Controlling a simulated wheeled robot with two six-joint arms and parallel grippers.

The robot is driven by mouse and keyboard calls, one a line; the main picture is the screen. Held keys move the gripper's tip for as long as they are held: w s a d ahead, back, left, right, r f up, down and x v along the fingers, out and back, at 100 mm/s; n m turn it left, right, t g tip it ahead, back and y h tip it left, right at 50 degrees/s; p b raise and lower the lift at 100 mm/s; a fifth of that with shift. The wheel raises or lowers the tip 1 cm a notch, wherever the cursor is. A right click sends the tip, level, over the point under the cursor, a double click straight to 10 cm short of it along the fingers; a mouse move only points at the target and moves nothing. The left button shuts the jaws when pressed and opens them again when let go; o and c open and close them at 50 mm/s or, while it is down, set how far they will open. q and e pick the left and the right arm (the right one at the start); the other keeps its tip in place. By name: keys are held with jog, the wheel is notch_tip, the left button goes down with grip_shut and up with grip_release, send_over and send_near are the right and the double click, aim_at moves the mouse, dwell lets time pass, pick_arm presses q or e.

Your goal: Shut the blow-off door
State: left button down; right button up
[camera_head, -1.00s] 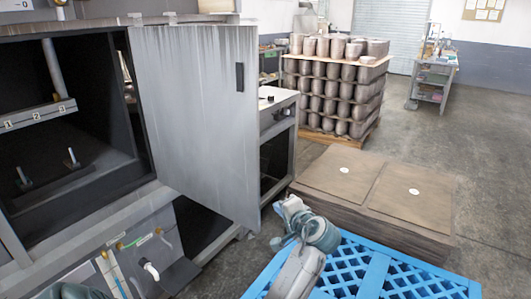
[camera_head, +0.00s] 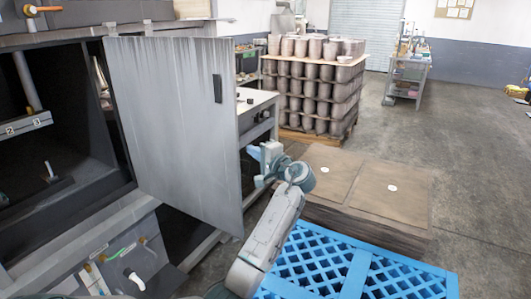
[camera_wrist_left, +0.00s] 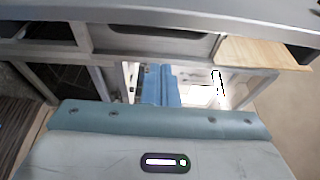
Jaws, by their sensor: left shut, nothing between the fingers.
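The blow-off door (camera_head: 170,130) is a tall grey streaked metal panel with a black handle (camera_head: 217,88) near its free right edge. It stands open, swung out from the dark cabinet opening (camera_head: 60,140) at the left. My left gripper (camera_head: 255,154) is just right of the door's free edge, below handle height, partly hidden by its own wrist. I cannot tell whether it touches the door. In the left wrist view its blue fingers (camera_wrist_left: 160,86) are together and empty. My right gripper is not in view.
A grey bench (camera_head: 255,110) stands behind the door. A blue pallet (camera_head: 350,265) and a stack of brown sheets (camera_head: 365,195) lie to the right of my arm. Stacked pots (camera_head: 315,90) stand farther back. Open floor is at the far right.

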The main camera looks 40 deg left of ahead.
pick_arm(q)
jog(key=s+p, duration=0.2)
jog(key=s, duration=0.1)
jog(key=shift+s+a, duration=0.15)
jog(key=shift+s, duration=0.25)
